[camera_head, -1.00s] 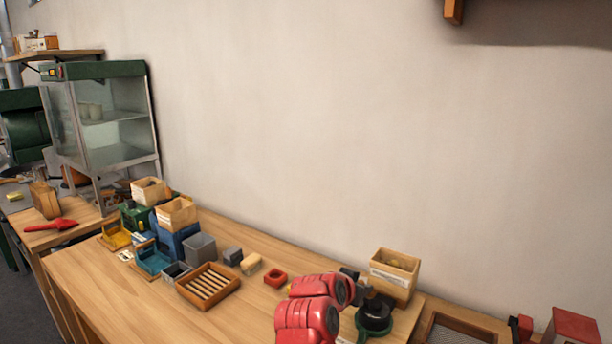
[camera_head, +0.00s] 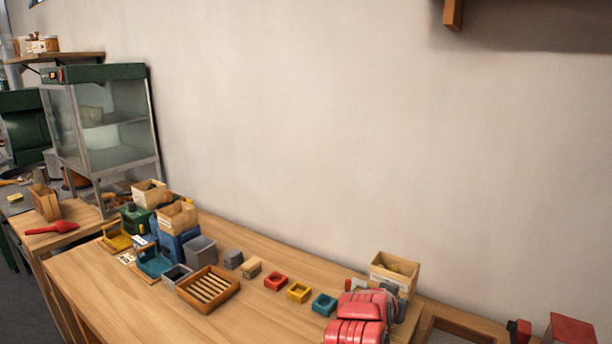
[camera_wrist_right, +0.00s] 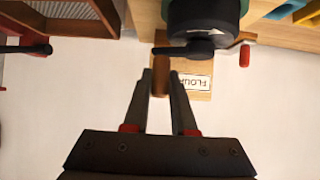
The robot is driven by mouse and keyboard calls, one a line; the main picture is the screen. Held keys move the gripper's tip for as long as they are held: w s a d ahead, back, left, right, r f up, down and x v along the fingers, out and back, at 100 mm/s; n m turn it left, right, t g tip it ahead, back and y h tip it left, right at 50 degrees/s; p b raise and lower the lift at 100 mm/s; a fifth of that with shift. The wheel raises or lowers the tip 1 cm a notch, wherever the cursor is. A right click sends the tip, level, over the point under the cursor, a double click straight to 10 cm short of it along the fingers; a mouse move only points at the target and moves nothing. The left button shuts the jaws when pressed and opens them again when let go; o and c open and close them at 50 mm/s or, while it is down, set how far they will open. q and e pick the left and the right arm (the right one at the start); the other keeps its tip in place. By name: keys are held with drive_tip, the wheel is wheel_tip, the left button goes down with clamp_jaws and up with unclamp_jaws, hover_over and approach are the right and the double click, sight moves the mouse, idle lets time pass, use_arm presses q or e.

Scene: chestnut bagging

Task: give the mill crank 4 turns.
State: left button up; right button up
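The mill (camera_wrist_right: 205,22) is a dark round body with a white arrow on top, at the top of the right wrist view. Its dark crank arm (camera_wrist_right: 192,49) runs left to a brown upright knob (camera_wrist_right: 161,80). In the head view, my red right arm (camera_head: 358,318) covers most of the mill, and the knob and fingertips are hidden. My left gripper is in neither view.
A wooden box (camera_head: 394,268) labelled flour stands behind the mill. Red (camera_head: 275,281), yellow (camera_head: 299,292) and blue (camera_head: 324,304) small holders sit left of my arm. A slatted wooden tray (camera_head: 208,289) lies further left. A framed mesh tray (camera_head: 460,332) is on the right.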

drive_tip(key=o, duration=0.5)
drive_tip(key=shift+r, duration=0.1)
wheel_tip(320, 180, up, 8)
drive_tip(key=p, duration=0.7)
drive_tip(key=shift+f, duration=0.35)
clamp_jaws()
idle(0.7)
